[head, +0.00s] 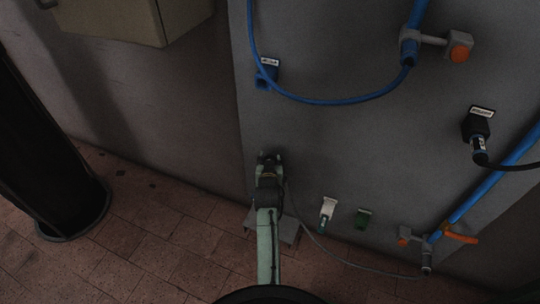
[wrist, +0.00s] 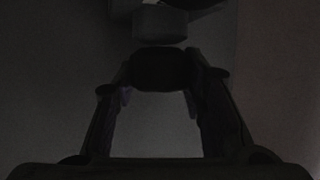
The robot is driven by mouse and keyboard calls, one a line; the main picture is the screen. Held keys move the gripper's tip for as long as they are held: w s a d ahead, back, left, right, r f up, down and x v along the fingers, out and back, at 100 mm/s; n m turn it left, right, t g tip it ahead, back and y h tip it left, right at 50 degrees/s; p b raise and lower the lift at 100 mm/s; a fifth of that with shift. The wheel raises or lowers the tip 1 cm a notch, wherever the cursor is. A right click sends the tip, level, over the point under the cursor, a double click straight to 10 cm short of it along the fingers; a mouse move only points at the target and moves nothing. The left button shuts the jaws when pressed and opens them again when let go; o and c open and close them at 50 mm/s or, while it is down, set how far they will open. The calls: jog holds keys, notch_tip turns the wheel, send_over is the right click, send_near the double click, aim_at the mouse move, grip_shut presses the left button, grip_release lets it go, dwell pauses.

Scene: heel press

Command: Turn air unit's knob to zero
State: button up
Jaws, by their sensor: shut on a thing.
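My gripper (head: 268,160) is at the lower left part of the grey panel, with my arm reaching up to it from the bottom of the head view. In the wrist view, its two fingers (wrist: 161,78) stand on either side of a dark rounded block, which looks like the air unit's knob (wrist: 160,66). The gripper is shut on it. A paler block above it looks like part of the air unit (wrist: 165,23). In the head view my gripper hides the knob. The wrist view is very dark, and I see no zero mark or scale.
A thin hose (head: 348,261) runs from near my gripper to a valve with an orange handle (head: 461,237). A white-and-green fitting (head: 327,212) and a green one (head: 363,218) are right of my arm. A blue hose (head: 340,103) loops above. A black column (head: 45,160) stands left.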

jog(key=n+y, duration=0.1)
jog(key=n+y+b, duration=0.1)
jog(key=shift+d+f+y, duration=0.2)
jog(key=shift+y, duration=0.2)
jog(key=n+y+b, duration=0.1)
jog(key=b, duration=0.1)
jog(key=n+g+y+b, duration=0.1)
jog(key=b, duration=0.1)
jog(key=shift+f+n, duration=0.2)
jog(key=shift+n, duration=0.1)
jog(key=n+g+y+b, duration=0.1)
jog(key=y+b, duration=0.1)
jog(key=n+y+b, duration=0.1)
jog(key=n+b, duration=0.1)
jog(key=b, duration=0.1)
jog(key=shift+r+g+y, duration=0.15)
jog(key=shift+g+y, duration=0.25)
jog(key=shift+a+r+n+g+y+b, duration=0.15)
jog(key=shift+n+g+y+b, duration=0.25)
jog(key=shift+n+b, duration=0.25)
jog(key=o, duration=1.2)
jog(key=shift+r, duration=0.1)
jog(key=shift+r, duration=0.1)
